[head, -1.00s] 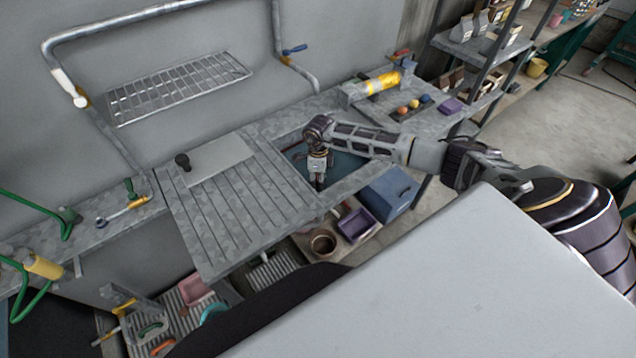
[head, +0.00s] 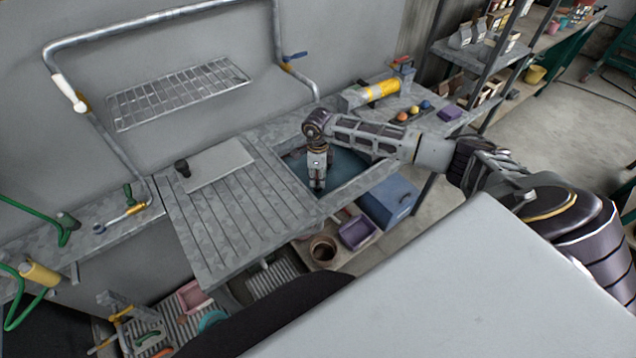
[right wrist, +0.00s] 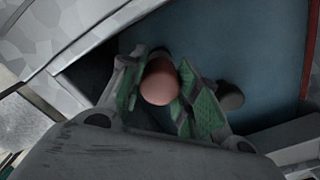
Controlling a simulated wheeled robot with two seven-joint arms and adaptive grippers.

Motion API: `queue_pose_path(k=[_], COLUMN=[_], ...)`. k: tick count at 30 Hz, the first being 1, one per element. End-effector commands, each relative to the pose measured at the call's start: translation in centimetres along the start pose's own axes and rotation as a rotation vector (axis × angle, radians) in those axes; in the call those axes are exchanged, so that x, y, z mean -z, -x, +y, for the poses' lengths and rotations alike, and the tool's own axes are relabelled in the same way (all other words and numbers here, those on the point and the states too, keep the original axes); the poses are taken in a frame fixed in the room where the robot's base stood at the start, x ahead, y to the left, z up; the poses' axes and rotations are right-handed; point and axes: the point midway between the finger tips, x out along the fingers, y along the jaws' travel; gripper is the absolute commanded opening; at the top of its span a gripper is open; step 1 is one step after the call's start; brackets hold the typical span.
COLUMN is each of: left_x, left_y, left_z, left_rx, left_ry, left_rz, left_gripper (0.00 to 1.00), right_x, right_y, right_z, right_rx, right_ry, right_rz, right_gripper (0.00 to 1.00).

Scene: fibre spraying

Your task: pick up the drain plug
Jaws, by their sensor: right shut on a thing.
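My right gripper (head: 318,184) points down into the sink basin (head: 352,168), close to its left side. In the right wrist view, its green-padded fingers (right wrist: 160,95) are shut on a round reddish-brown thing (right wrist: 160,82), which I take to be the drain plug. The fingers hide its lower part, and I cannot tell whether it touches the basin floor. A dark round thing (right wrist: 229,95) lies just right of the fingers. The plug cannot be made out in the head view. My left gripper is not in view.
A grooved drainboard (head: 225,215) lies left of the basin, with a grey board (head: 218,163) on it. A wire rack (head: 180,92) hangs on the wall. Coloured balls (head: 414,110) and a purple block (head: 450,112) sit right of the basin. A blue box (head: 390,198) stands below.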

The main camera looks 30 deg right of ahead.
Motion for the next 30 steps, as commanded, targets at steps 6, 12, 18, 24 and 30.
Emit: queue_pose_path(k=[6, 12, 18, 24, 30], left_x=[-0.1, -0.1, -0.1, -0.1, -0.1], left_y=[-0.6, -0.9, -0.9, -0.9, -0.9], left_z=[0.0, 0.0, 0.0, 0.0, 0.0], left_rx=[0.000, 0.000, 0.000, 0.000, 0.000], left_ry=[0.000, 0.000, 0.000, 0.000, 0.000], left_rz=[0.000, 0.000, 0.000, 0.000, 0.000], left_gripper=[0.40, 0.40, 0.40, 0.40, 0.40], right_x=[0.0, 0.0, 0.0, 0.0, 0.0], right_y=[3.2, 5.1, 5.6, 5.6, 5.6], right_z=[-0.1, -0.1, 0.0, 0.0, 0.0], right_rx=[0.002, 0.001, 0.000, 0.001, 0.001], right_ry=[0.001, 0.000, 0.001, 0.000, 0.000], right_rz=[-0.001, -0.001, -0.001, -0.001, -0.001], right_gripper=[0.07, 0.07, 0.07, 0.07, 0.07])
